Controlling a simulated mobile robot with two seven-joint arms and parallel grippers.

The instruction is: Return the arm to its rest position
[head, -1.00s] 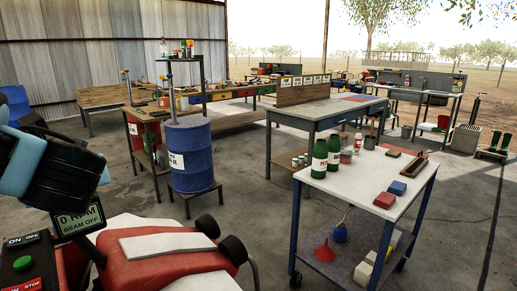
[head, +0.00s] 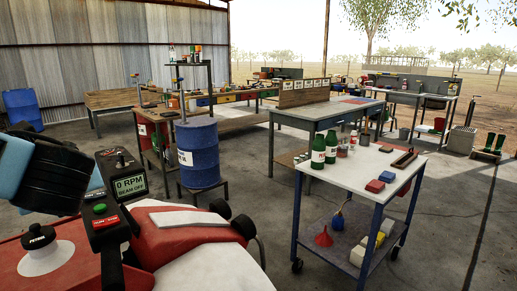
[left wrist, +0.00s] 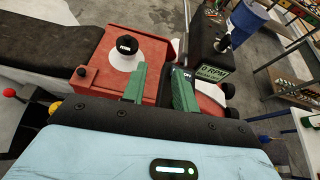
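My left arm shows at the left edge of the head view as a light blue link and a black gripper body (head: 55,170), with its fingertips hidden. In the left wrist view the two green fingers of my left gripper (left wrist: 160,84) stand apart with nothing between them. They are above the red machine body (left wrist: 117,45); I cannot tell how close. My right arm and gripper are in neither view.
A control box (head: 120,190) reading "0 RPM, BEAM OFF" stands beside my left gripper. A white filler with a black cap (head: 42,250) sits on the red machine. A blue barrel (head: 199,155) and a white-topped cart (head: 350,180) stand beyond, with open concrete floor between.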

